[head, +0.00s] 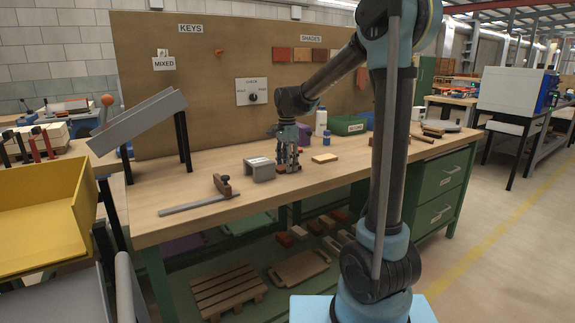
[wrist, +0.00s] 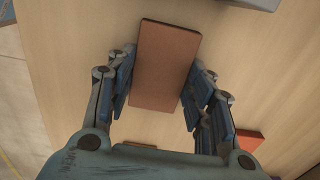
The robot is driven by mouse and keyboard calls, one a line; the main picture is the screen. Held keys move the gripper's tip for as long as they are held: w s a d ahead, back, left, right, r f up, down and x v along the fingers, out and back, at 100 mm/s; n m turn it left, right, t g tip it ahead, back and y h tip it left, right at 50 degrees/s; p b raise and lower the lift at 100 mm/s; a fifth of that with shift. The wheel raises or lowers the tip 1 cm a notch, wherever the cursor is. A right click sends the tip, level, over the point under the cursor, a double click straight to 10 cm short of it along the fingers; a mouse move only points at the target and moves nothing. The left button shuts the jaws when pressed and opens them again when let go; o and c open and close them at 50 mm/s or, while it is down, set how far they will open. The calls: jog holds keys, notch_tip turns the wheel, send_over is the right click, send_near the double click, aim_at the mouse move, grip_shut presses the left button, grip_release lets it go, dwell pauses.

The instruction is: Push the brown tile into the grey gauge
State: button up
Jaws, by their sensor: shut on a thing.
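The brown tile (wrist: 166,65) is a flat rectangle, lying between the two fingers of my gripper (wrist: 160,88) in the wrist view, with a finger against each long side. My gripper (head: 288,168) is shut on it, low over the bench in the head view, where the fingers mostly hide the tile. I cannot tell whether the tile touches the bench top. The grey gauge (head: 261,170) is a small arch-like block on the bench, just left of my gripper. A grey edge, likely the gauge (wrist: 256,3), shows at the top right of the wrist view, apart from the tile.
A square with a wooden stock (head: 222,186) lies left of the gauge. A pale wooden tile (head: 324,158) lies right of my gripper. A reddish tile (wrist: 248,139) lies beside the right finger. A green bin (head: 348,125) and white bottle (head: 321,122) stand behind.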

jog(key=shift+s+a+f, duration=0.1)
jog(key=shift+s+a, duration=0.45)
jog(key=shift+a, duration=0.25)
jog(key=shift+s+a+f, duration=0.1)
jog(key=shift+s+a, duration=0.5)
jog(key=shift+a, duration=0.2)
jog(key=shift+s+a, duration=0.55)
jog(key=shift+a, duration=0.25)
dwell(1.2)
jog(key=shift+s+a+f, duration=0.1)
jog(key=shift+s+f, duration=0.05)
dwell(0.7)
dwell(0.3)
jog(key=o, duration=1.1)
jog(key=shift+f, duration=0.1)
